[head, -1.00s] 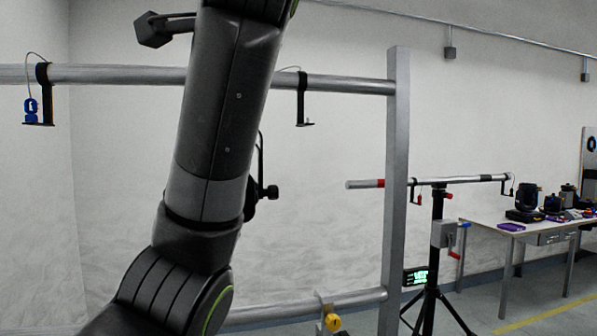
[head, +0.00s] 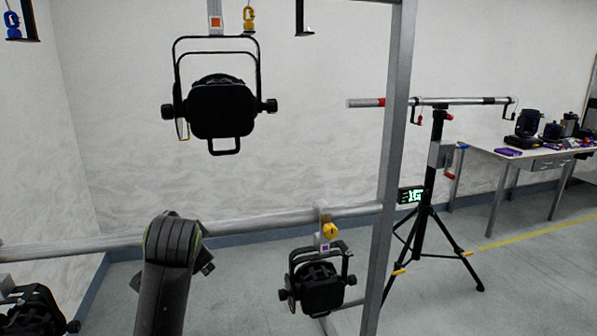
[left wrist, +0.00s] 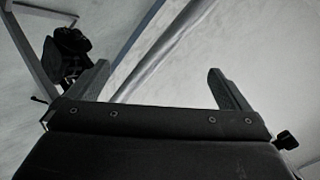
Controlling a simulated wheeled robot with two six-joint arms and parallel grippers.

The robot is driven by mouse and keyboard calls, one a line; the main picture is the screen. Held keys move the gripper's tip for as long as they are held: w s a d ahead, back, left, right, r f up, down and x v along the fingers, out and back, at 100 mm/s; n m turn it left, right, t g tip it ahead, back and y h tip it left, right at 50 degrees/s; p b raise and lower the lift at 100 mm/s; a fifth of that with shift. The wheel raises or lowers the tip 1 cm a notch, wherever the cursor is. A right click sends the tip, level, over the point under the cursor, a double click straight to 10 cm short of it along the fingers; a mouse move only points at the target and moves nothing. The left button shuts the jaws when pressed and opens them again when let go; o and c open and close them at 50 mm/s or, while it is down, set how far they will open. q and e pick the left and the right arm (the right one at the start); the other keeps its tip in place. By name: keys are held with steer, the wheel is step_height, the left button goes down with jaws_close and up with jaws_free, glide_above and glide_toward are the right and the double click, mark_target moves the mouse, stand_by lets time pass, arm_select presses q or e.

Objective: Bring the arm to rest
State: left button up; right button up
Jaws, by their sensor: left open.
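My left gripper (left wrist: 158,74) shows in the left wrist view with its two fingers wide apart and nothing between them. My left arm (head: 167,275) rises from the bottom edge of the head view, and its gripper is not seen there. A black par can (head: 222,108) hangs in its yoke from the upper part of the frame, beside a yellow safety-cable clip (head: 249,20). A second par can (head: 318,285) hangs from the lower pipe (head: 270,219) under a yellow clip (head: 330,230). A third (head: 35,312) is cut off at lower left. My right gripper is not in view.
A grey upright post (head: 394,140) stands right of the cans. Behind it, a black tripod stand (head: 428,210) carries a crossbar (head: 460,101). A table (head: 535,153) with several fixtures stands at far right.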

arm_select(q)
steer(key=s+a+f+n+g, duration=0.2)
steer(key=s+a+f, duration=0.1)
steer(key=s+f, duration=0.65)
steer(key=s+a+f+n+g, duration=0.1)
steer(key=s+a+f+n, duration=0.15)
steer(key=s+f, duration=0.7)
steer(key=s+a+f+n+g, duration=0.1)
steer(key=s+f, duration=0.3)
steer(key=s, duration=0.3)
steer(key=s+a+f+n+g+h, duration=0.15)
steer(key=s+f, duration=0.25)
steer(key=s, duration=0.4)
steer(key=s+f+n+g, duration=0.2)
steer(key=s+f, duration=0.2)
steer(key=s, duration=0.3)
step_height(320, 180, down, 24)
steer(key=a, duration=0.2)
steer(key=s+d+f+g, duration=0.1)
steer(key=s+f+g, duration=0.1)
steer(key=s+f, duration=1.3)
steer(key=shift+d+f, duration=0.3)
steer(key=shift+f, duration=0.4)
steer(key=shift+h, duration=0.25)
